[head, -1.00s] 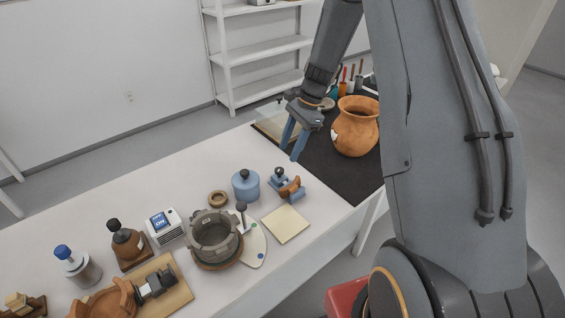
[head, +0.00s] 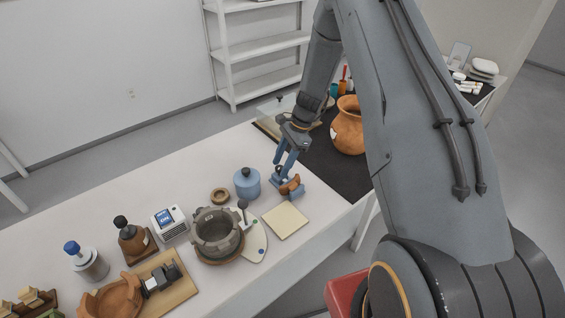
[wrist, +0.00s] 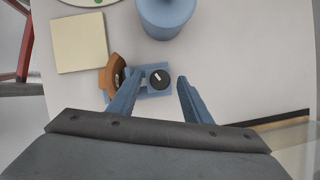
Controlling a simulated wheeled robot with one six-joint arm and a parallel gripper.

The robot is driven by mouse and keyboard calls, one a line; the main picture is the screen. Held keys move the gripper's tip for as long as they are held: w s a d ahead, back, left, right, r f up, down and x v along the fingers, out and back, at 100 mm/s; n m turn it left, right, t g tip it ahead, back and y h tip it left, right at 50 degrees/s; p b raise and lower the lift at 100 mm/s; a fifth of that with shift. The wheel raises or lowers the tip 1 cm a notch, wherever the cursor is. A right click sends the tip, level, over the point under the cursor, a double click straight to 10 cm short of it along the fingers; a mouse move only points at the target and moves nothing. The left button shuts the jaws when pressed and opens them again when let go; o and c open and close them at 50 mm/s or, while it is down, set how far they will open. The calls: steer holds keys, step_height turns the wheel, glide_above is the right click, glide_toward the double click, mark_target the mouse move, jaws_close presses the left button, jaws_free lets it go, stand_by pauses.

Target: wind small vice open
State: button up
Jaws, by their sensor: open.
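The small vice (head: 290,188) is blue and stands on the white table, beside the blue lidded jar. In the wrist view the vice (wrist: 149,93) has a round black knob (wrist: 159,78) with a white mark on top. A curved orange-brown sherd (wrist: 113,74) sits at the vice's left end; whether the jaws touch it I cannot tell. My gripper (head: 283,165) is above the vice, pointing down. In the wrist view my gripper (wrist: 155,88) is open, with its two blue fingers on either side of the knob and nothing between them held.
The blue jar (head: 247,183) stands close by. A cream square pad (head: 285,221) lies in front of the vice. An orange pot (head: 348,127) stands on the black mat (head: 325,170) behind to the right.

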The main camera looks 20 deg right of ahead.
steer(key=c, duration=1.1)
steer(key=shift+o, duration=0.2)
steer(key=shift+w+f+n+g+b, duration=0.15)
steer(key=shift+n+g+b, duration=0.15)
steer(key=shift+n+b, duration=0.7)
steer(key=n+b, duration=0.1)
steer(key=n+g+h+b, duration=0.1)
steer(key=n+b, duration=0.1)
steer(key=shift+w+a+n, duration=0.1)
steer(key=shift+w+n, duration=0.1)
steer(key=shift+n, duration=0.1)
steer(key=n+g+b, duration=0.1)
steer(key=n+b, duration=0.1)
steer(key=n, duration=0.1)
steer(key=shift+a+h, duration=0.1)
steer(key=shift+h, duration=0.3)
steer(key=shift+w+r+n+g+h+b, duration=0.1)
steer(key=shift+n+g+h+b, duration=0.2)
steer(key=shift+n, duration=0.5)
steer(key=shift+r+n+g+h+b, duration=0.15)
steer(key=shift+n+b, duration=0.25)
steer(key=shift+n, duration=0.4)
steer(key=shift+a, duration=0.1)
